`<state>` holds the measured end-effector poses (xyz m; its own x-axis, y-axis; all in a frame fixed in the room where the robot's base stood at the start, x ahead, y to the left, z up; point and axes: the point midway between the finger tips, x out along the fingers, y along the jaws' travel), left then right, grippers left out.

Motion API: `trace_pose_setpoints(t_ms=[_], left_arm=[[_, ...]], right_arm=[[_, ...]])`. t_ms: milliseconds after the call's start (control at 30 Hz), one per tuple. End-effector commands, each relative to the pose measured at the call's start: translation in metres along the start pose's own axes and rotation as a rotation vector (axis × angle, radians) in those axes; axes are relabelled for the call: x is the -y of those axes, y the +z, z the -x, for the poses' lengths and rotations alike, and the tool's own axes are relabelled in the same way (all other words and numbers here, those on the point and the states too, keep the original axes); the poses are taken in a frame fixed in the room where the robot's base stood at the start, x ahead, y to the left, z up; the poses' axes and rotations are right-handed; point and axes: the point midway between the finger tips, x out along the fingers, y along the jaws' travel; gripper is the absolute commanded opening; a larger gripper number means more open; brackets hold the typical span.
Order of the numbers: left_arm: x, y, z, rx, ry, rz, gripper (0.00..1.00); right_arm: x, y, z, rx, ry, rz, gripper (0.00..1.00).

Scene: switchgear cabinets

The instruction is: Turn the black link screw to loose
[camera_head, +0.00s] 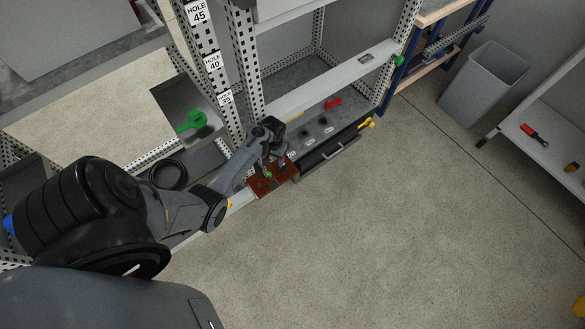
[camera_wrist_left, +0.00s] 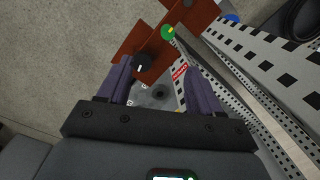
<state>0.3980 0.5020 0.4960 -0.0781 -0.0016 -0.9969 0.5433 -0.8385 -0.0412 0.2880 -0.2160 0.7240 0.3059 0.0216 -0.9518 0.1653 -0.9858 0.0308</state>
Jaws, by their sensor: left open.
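The black link screw (camera_wrist_left: 142,64) is a round black knob with a white mark, on a red-brown link plate (camera_wrist_left: 155,45). A green screw (camera_wrist_left: 168,32) with a yellow mark sits beside it on the same plate. In the head view the plate (camera_head: 262,188) lies at the front of the cabinet, with the green screw (camera_head: 268,175) showing. My left gripper (camera_wrist_left: 160,72) is open, with its fingers either side of the black screw in the picture. The screw appears nearer the left-hand finger. I cannot tell the gap in depth. My right gripper is not in view.
A grey shelf unit (camera_head: 322,122) with a red handle (camera_head: 333,103) stands right of the plate. Perforated cabinet posts (camera_head: 245,60) rise close behind my left arm. A green part (camera_head: 192,121) lies on a tray at left. The floor (camera_head: 400,220) at front right is clear.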

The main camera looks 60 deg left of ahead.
Motion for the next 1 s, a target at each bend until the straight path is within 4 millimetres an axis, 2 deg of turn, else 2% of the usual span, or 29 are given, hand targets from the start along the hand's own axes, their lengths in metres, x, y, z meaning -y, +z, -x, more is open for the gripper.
trace_pose_setpoints(t_ms=[33,300,467,800,1000], left_arm=[[-0.005,-0.011,-0.013,-0.017,0.01,0.004,0.65],[-0.02,-0.038,-0.018,-0.061,0.036,0.006,0.65],[-0.023,-0.042,-0.025,-0.067,0.04,0.006,0.65],[-0.025,-0.045,-0.069,-0.066,0.04,0.006,0.65],[-0.025,-0.046,-0.087,-0.067,0.04,0.006,0.65]], right_arm=[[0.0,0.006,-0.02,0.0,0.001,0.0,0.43],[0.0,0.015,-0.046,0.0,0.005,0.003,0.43],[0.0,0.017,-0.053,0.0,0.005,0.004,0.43],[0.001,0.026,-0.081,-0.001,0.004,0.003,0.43],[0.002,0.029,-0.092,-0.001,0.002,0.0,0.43]])
